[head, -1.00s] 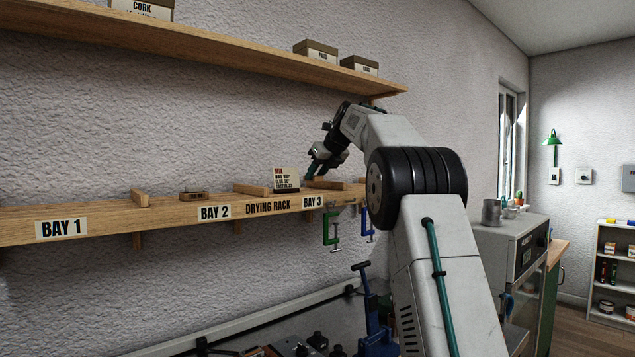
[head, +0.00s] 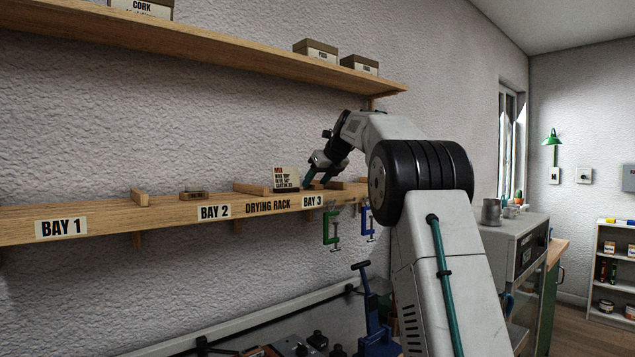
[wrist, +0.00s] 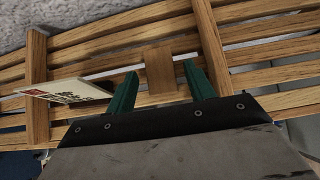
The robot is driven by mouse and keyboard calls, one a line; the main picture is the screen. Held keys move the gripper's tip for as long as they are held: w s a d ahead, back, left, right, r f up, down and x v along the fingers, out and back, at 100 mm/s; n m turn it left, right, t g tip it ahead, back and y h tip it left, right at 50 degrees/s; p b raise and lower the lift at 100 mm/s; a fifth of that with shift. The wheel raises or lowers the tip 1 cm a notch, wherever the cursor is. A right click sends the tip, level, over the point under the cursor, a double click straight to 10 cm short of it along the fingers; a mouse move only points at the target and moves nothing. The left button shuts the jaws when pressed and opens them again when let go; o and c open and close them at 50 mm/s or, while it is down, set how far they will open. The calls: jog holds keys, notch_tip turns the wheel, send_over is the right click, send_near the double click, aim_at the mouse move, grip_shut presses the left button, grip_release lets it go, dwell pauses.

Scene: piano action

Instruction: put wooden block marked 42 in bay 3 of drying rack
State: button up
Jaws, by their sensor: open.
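My gripper (wrist: 160,68) is open over the slatted drying rack (head: 100,212), at the bay 3 label (head: 312,202). In the wrist view a plain wooden block (wrist: 160,70) lies on the slats between the two green fingertips, with a gap on each side. No number shows on its visible face. In the head view my gripper (head: 307,182) is low, just right of and behind a mix card; the block there is hard to make out. Another small block (head: 194,195) with a dark mark lies by bay 2, its marking unreadable.
The mix card (head: 286,179) stands close left of my gripper; it also shows in the wrist view (wrist: 62,92). Wooden dividers separate the bays. A shelf (head: 220,50) runs above. A green clamp (head: 331,228) and a blue clamp (head: 368,222) hang below the rack.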

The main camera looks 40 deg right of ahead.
jog(key=v, duration=1.2)
jog(key=shift+a, duration=0.15)
jog(key=s+a+f+n+g, duration=0.1)
jog(key=s+a+f+n, duration=0.35)
jog(key=a, duration=0.35)
jog(key=s+a+f+n+g, duration=0.2)
jog(key=s+a+f+n, duration=0.1)
jog(key=s+a+n, duration=0.4)
jog(key=s+a+f+n+g, duration=0.1)
jog(key=s+a+f+n, duration=0.2)
jog(key=a+n, duration=0.35)
jog(key=s+a+f+n+g, duration=0.1)
jog(key=s+a+f+n, duration=0.3)
jog(key=s+f+n, duration=0.2)
jog(key=s+a+f+n+g, duration=0.1)
jog(key=s+a+f+n, duration=0.3)
jog(key=s+f, duration=0.6)
jog(key=s+a+f+n+g, duration=0.1)
jog(key=s+a+f+n, duration=0.3)
jog(key=s+f+n, duration=0.3)
jog(key=s+f, duration=0.1)
jog(key=s, duration=0.2)
jog(key=shift+s+f+n+g, duration=0.2)
jog(key=shift+s+n+g, duration=0.1)
jog(key=shift+g, duration=0.1)
